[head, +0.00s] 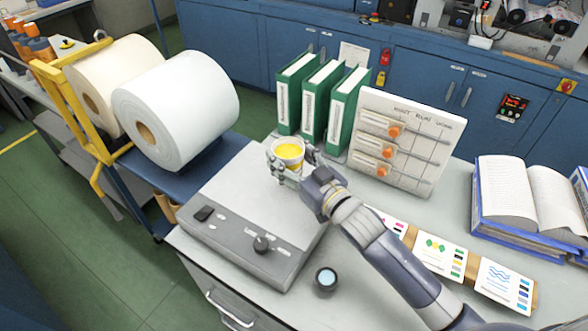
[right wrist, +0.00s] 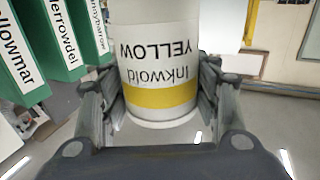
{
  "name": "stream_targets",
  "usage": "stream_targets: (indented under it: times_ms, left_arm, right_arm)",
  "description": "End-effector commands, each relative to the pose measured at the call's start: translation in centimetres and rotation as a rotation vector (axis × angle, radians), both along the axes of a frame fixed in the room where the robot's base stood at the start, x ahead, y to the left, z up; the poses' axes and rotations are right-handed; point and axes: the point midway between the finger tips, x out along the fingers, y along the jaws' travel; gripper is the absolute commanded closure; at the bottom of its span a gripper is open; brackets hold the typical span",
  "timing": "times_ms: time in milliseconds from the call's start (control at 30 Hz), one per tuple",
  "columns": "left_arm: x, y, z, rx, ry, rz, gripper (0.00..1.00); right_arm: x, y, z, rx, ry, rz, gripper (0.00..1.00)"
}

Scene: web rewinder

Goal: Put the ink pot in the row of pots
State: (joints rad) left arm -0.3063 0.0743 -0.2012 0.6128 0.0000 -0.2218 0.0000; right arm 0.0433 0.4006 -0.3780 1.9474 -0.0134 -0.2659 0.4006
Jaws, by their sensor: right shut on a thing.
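The ink pot (head: 288,152) is white, with yellow ink showing in its open top. My right gripper (head: 295,168) is shut on it, above the grey box-shaped unit on the worktop. In the right wrist view the pot (right wrist: 160,75) stands between both fingers. Its label reads "Inkwold YELLOW", upside down in that view, above a yellow band. A small dark pot with a pale blue top (head: 326,281) stands on the worktop in front of the grey unit. I cannot make out a clear row of pots. My left gripper is not in view.
The grey unit (head: 240,215) has a knob and a switch. Green binders (head: 298,92) and a white slider board (head: 400,140) stand behind. Sample cards (head: 440,255) and an open book (head: 525,195) lie right.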

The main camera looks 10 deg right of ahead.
Motion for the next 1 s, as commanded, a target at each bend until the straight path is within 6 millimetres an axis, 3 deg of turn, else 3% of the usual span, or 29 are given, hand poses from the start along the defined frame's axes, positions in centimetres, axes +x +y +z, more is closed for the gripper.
stream_targets:
  times_ms: [200,567,933,967,1000]
  left_arm:
    - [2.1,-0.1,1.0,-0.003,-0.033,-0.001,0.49]
    - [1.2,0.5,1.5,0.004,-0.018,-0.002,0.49]
    - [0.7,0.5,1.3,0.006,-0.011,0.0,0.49]
    - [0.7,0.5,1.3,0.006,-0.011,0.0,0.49]
    - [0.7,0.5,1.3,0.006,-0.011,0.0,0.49]
  right_arm:
    - [-2.5,-0.5,0.0,0.001,-0.003,0.0,0.79]
    - [-2.7,-0.5,-3.4,0.001,-0.003,0.0,0.79]
    - [-2.7,-0.5,-3.9,0.002,-0.004,0.001,0.79]
    - [-2.7,-0.5,-4.0,0.0,0.0,0.001,0.39]
    - [-2.7,-0.5,-4.0,0.0,0.0,0.001,0.3]
